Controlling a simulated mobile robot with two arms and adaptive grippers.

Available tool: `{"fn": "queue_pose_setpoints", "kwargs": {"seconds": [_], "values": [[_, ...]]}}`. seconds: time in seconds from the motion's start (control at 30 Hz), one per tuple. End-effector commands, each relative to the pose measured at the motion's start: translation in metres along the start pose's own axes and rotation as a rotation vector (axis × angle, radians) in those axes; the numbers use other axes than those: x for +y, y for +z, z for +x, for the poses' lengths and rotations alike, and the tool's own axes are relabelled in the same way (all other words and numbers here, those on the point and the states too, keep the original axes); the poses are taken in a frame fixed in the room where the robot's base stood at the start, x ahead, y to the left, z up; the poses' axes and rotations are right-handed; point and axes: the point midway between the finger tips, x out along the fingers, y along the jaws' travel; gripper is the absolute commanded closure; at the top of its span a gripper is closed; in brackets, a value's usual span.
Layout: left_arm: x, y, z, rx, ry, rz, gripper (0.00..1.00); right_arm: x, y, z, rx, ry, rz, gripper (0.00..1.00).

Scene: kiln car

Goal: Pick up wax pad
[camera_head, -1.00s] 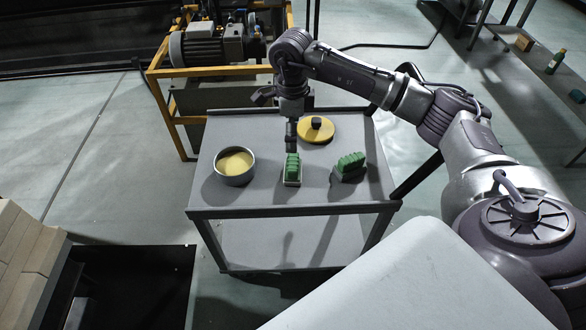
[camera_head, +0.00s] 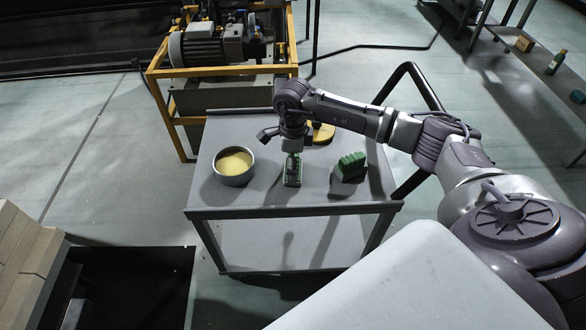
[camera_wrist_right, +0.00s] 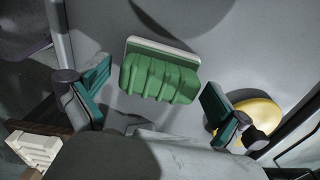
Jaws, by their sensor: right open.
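In the right wrist view the green block (camera_wrist_right: 158,78) lies between the two teal-lined fingers of my right gripper (camera_wrist_right: 156,88). The fingers are open, with a gap on each side of the block. My left gripper is not in view.
A round pan of yellow stuff (camera_head: 234,163) stands to the left. A yellow disc (camera_head: 322,134) lies behind, partly hidden by my arm. A yellow-framed machine (camera_head: 205,50) stands behind the table.

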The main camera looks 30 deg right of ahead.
Motion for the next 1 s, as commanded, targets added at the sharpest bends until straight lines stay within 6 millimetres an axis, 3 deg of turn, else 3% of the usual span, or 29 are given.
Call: {"fn": "queue_pose_setpoints", "kwargs": {"seconds": [0.07, 0.43, 0.77, 1.0], "values": [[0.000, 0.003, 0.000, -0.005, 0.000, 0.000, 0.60, 0.000, 0.000, -0.001, 0.000, 0.000, 0.000, 0.00], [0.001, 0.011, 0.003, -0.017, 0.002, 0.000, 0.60, 0.000, 0.000, -0.001, -0.001, 0.000, 0.000, 0.60], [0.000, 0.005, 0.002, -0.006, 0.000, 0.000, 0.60, -0.001, 0.000, -0.006, -0.002, -0.002, 0.001, 0.60], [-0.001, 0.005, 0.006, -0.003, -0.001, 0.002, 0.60, -0.001, 0.001, -0.036, -0.004, -0.004, -0.001, 0.60]]}}
